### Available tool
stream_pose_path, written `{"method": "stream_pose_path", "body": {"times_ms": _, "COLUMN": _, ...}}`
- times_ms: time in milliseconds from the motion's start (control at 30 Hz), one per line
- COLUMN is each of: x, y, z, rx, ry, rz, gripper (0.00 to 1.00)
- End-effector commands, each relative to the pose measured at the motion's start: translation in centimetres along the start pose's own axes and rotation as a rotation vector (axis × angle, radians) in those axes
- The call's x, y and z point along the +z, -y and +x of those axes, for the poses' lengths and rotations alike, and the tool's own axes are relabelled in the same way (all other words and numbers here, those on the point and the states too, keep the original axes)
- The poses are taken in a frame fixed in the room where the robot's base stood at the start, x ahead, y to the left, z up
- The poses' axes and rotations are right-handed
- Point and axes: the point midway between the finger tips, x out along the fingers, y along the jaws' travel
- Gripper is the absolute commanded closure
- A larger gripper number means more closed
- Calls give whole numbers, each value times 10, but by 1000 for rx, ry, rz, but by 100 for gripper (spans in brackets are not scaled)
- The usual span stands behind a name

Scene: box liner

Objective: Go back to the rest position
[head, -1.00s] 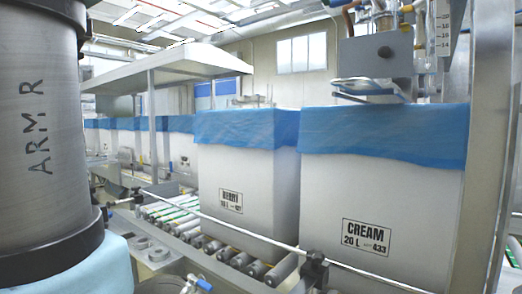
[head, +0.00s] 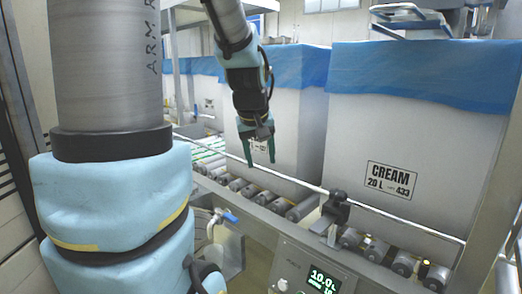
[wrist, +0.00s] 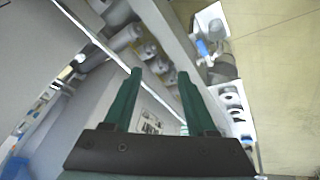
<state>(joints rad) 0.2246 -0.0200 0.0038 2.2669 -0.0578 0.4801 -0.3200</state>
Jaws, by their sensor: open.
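My gripper (head: 260,150) hangs fingers-down in the head view, in front of the left white box (head: 297,125) with its blue liner. Its two green fingers are apart with nothing between them. In the wrist view the open fingers of my gripper (wrist: 157,95) point toward the conveyor rollers (wrist: 150,55). My arm, in light blue padding, fills the left of the head view.
A second white box (head: 410,130) labelled CREAM, with a blue liner (head: 425,75), stands to the right. A metal rail (head: 380,212) runs along the roller conveyor (head: 245,188). A display (head: 323,281) reading about 10.0 and a blue-handled valve (head: 231,218) sit at the front.

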Motion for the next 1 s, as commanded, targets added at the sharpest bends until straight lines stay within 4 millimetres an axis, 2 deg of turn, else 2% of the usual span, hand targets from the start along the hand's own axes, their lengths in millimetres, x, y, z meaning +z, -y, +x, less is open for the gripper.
{"method": "stream_pose_path", "body": {"times_ms": 33, "x": 21, "y": 19, "z": 12, "rx": -28, "ry": 41, "rz": 32, "gripper": 43}}
{"method": "stream_pose_path", "body": {"times_ms": 100, "x": 46, "y": 39, "z": 24, "rx": -56, "ry": 92, "rz": 85, "gripper": 43}}
{"method": "stream_pose_path", "body": {"times_ms": 367, "x": 138, "y": 98, "z": 47, "rx": -109, "ry": 270, "rz": 246, "gripper": 43}}
{"method": "stream_pose_path", "body": {"times_ms": 400, "x": 129, "y": 94, "z": 32, "rx": -107, "ry": 265, "rz": 253, "gripper": 43}}
{"method": "stream_pose_path", "body": {"times_ms": 667, "x": 106, "y": 83, "z": -19, "rx": -106, "ry": 261, "rz": 249, "gripper": 43}}
{"method": "stream_pose_path", "body": {"times_ms": 800, "x": 93, "y": 77, "z": -52, "rx": -106, "ry": 260, "rz": 248, "gripper": 43}}
{"method": "stream_pose_path", "body": {"times_ms": 900, "x": 86, "y": 73, "z": -70, "rx": -106, "ry": 260, "rz": 248, "gripper": 43}}
{"method": "stream_pose_path", "body": {"times_ms": 1000, "x": 82, "y": 72, "z": -80, "rx": -106, "ry": 260, "rz": 248, "gripper": 43}}
